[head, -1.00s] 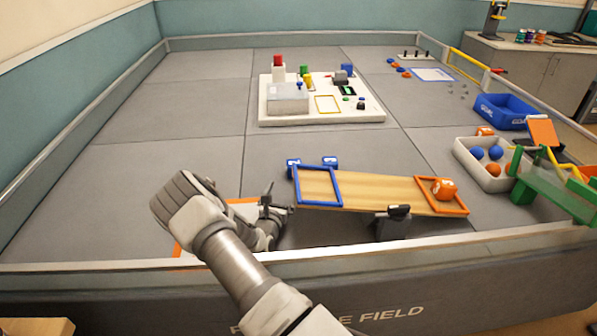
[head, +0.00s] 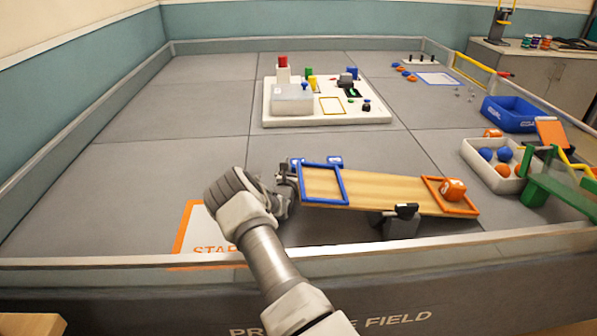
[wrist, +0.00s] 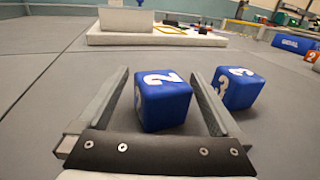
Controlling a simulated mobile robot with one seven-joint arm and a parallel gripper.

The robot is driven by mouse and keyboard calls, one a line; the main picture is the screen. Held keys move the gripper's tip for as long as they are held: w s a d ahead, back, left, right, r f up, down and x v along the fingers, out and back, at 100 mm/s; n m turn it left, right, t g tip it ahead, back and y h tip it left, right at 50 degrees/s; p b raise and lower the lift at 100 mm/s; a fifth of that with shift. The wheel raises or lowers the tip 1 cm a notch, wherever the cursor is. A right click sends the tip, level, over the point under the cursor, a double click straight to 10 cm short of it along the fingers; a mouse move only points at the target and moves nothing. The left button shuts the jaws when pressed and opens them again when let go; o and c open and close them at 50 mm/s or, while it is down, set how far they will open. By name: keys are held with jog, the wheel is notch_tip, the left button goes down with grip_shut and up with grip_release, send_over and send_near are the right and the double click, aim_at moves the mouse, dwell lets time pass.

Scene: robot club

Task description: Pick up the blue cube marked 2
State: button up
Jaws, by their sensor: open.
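The blue cube marked 2 (wrist: 163,101) sits on the grey floor tiles in the wrist view, between the two fingers of my open gripper (wrist: 155,95). A gap shows between the cube and each finger. A second blue cube marked 3 (wrist: 238,88) stands just right of it, outside the right finger. In the head view my gripper (head: 286,180) is at the left end of the seesaw plank. Behind the blue frame there, parts of the two blue cubes show: one at the left (head: 295,161) and one at the right (head: 335,161).
A white board (head: 275,121) with blocks stands farther back. Floor at left is clear.

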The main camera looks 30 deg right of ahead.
aim_at(300, 159)
jog(key=shift+b+x, duration=0.45)
jog(key=shift+x, duration=1.25)
jog(key=c, duration=1.1)
jog(key=shift+r, duration=0.15)
